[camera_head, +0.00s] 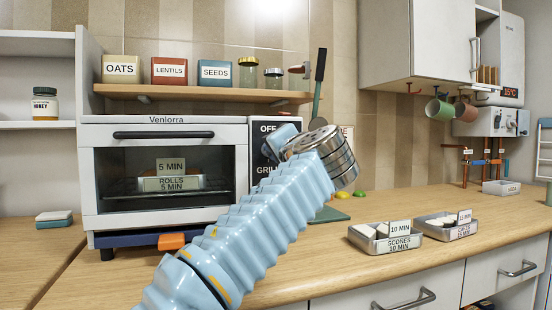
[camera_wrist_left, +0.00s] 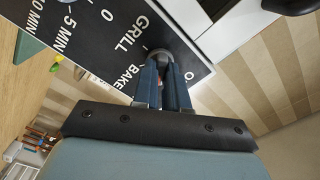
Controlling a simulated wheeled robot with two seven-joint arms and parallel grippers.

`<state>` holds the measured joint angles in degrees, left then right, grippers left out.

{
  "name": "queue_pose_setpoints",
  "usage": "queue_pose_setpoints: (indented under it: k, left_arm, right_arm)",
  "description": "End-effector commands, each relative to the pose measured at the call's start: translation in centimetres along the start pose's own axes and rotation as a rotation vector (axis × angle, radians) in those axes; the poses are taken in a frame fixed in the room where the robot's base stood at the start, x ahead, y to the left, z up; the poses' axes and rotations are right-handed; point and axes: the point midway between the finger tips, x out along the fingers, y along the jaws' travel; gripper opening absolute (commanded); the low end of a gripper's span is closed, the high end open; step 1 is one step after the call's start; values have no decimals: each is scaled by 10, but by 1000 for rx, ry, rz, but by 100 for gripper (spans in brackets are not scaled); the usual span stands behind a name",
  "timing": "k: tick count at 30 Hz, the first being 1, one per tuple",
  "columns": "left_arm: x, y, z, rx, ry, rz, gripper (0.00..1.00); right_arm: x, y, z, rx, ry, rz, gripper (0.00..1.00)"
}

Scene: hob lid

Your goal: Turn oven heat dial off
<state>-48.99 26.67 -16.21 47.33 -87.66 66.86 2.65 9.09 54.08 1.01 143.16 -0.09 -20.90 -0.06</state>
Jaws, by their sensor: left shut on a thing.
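The white oven (camera_head: 165,170) stands on the counter at the left, with a black control panel (camera_head: 265,160) at its right side. In the left wrist view the panel carries the words GRILL and BAKE beside a round dark dial (camera_wrist_left: 158,53). My left gripper (camera_wrist_left: 165,75) is shut on this dial, its two blue-grey fingers on either side. In the head view my light blue left arm hides the dial and the fingertips; only OFF and part of GRILL show. I cannot tell which mark the dial points to. My right gripper is not in view.
A tray (camera_head: 165,183) marked ROLLS shows behind the oven door (camera_head: 165,178). A shelf (camera_head: 200,94) with canisters hangs above the oven.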

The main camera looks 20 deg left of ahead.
Motion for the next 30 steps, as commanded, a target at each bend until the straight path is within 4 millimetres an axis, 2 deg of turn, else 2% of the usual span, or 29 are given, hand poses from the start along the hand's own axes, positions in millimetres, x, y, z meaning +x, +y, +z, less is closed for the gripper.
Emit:
queue_pose_setpoints:
  k: [1,21,30]
  left_arm:
    - [0,4,1,-43,-2,3,0]
    - [0,4,1,-669,-5,2,0]
    - [0,3,1,-879,-6,2,0]
  right_arm:
    - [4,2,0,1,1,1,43]
    - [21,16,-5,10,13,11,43]
    - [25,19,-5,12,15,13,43]
